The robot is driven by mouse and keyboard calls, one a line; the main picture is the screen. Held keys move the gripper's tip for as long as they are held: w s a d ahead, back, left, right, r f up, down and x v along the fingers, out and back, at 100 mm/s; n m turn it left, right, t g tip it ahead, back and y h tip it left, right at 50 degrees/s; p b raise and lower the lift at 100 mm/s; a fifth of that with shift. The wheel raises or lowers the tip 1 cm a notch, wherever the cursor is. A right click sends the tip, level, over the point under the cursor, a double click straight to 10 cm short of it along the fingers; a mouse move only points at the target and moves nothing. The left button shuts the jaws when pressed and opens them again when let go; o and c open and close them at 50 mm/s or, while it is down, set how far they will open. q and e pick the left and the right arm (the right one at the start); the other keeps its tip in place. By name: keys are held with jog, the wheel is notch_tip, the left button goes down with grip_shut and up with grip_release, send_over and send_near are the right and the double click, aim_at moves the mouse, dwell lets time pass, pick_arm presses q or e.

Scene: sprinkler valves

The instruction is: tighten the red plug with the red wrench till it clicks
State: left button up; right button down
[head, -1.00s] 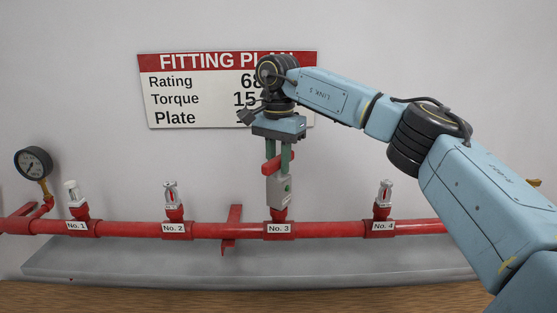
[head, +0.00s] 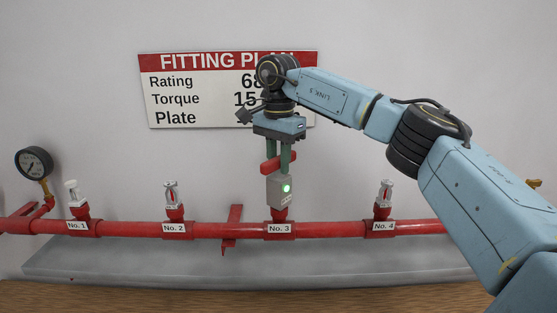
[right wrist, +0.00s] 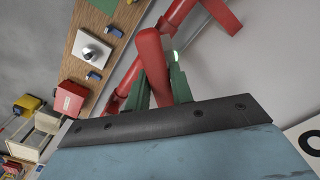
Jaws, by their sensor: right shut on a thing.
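The red wrench, with a red cross handle (head: 278,163) and a grey body (head: 280,192), stands upright over the No. 3 outlet of the red pipe. A round green lamp on its body is brightly lit. My right gripper (head: 279,158) points down from above, its green fingers shut on the red handle. The handle also shows between the fingers in the right wrist view (right wrist: 153,68). The red plug is not visible; the wrench body covers the top of the No. 3 outlet, and only the red fitting (head: 279,215) below it shows. My left gripper is not in view.
Sprinkler heads stand at No. 1 (head: 73,194), No. 2 (head: 172,195) and No. 4 (head: 385,194). A pressure gauge (head: 34,163) is at the far left. A sign (head: 190,95) hangs behind my arm. In the right wrist view, a red box (right wrist: 68,98) and small parts lie on a wooden table.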

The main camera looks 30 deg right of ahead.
notch_tip(320, 180, up, 12)
jog(key=shift+r, duration=0.25)
dwell(0.7)
jog(key=shift+s, duration=0.1)
jog(key=s+a+b, duration=0.3)
jog(key=s+a, duration=0.5)
jog(key=s, duration=0.5)
jog(key=shift+s+a, duration=0.25)
jog(key=shift+s, duration=0.05)
dwell(0.4)
